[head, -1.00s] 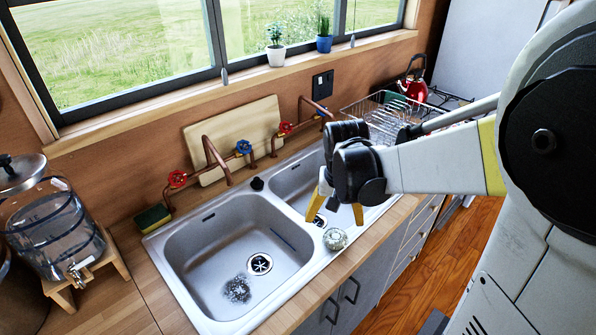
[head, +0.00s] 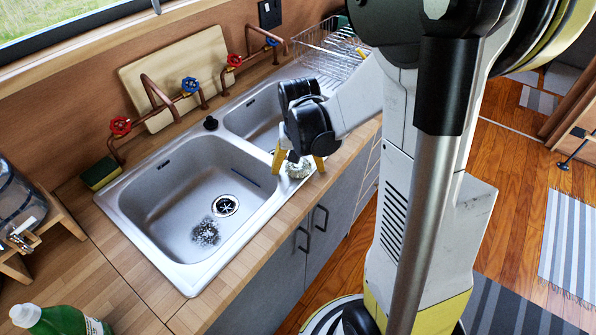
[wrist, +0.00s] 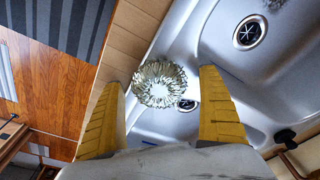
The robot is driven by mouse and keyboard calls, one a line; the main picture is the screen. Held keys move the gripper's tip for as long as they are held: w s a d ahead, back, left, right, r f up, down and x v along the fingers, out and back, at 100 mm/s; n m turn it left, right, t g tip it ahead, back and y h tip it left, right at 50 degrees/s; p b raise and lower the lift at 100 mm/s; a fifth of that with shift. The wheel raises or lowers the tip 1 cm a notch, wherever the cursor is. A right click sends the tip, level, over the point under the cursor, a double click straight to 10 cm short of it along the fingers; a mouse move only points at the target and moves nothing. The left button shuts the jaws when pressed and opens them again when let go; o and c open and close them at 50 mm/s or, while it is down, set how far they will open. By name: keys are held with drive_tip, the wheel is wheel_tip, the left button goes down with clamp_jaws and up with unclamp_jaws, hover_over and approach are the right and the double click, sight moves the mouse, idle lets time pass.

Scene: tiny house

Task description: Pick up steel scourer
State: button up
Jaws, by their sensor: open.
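A round, ruffled, shiny object that looks like a steel scourer (wrist: 160,84) sits on the rim at the front of the sink, by the divider. In the head view this scourer (head: 299,171) is partly hidden by my gripper (head: 298,163). My gripper is open, with its yellow fingers pointing down around the scourer. In the wrist view the scourer lies between the fingertips of my gripper (wrist: 162,82), with a gap on each side. A second, darker grey tangled scourer (head: 206,232) lies in the left basin near the drain; only its edge shows in the wrist view.
The double sink (head: 150,205) is set in a wooden counter (head: 105,262). Copper pipes with red and blue taps (head: 191,86) rise behind it. A green bottle (head: 62,320) stands at the front left. A wire rack (head: 325,50) is behind.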

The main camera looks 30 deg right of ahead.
sight(300, 163)
drive_tip(key=shift+r, duration=0.1)
drive_tip(key=c, duration=1)
drive_tip(key=shift+r, duration=0.1)
drive_tip(key=shift+r+p, duration=0.3)
drive_tip(key=r, duration=0.1)
drive_tip(key=r+p, duration=0.2)
drive_tip(key=r, duration=0.1)
drive_tip(key=shift+s+d+r, duration=0.1)
drive_tip(key=shift+s, duration=0.2)
drive_tip(key=s+d+r+p, duration=0.1)
drive_tip(key=s+r, duration=0.1)
drive_tip(key=s, duration=0.1)
drive_tip(key=s+d+r+p, duration=0.1)
drive_tip(key=s+r, duration=0.1)
drive_tip(key=s, duration=0.2)
drive_tip(key=s+d+r+p, duration=0.1)
drive_tip(key=s+r+p, duration=0.1)
drive_tip(key=s, duration=0.1)
drive_tip(key=shift+s, duration=0.35)
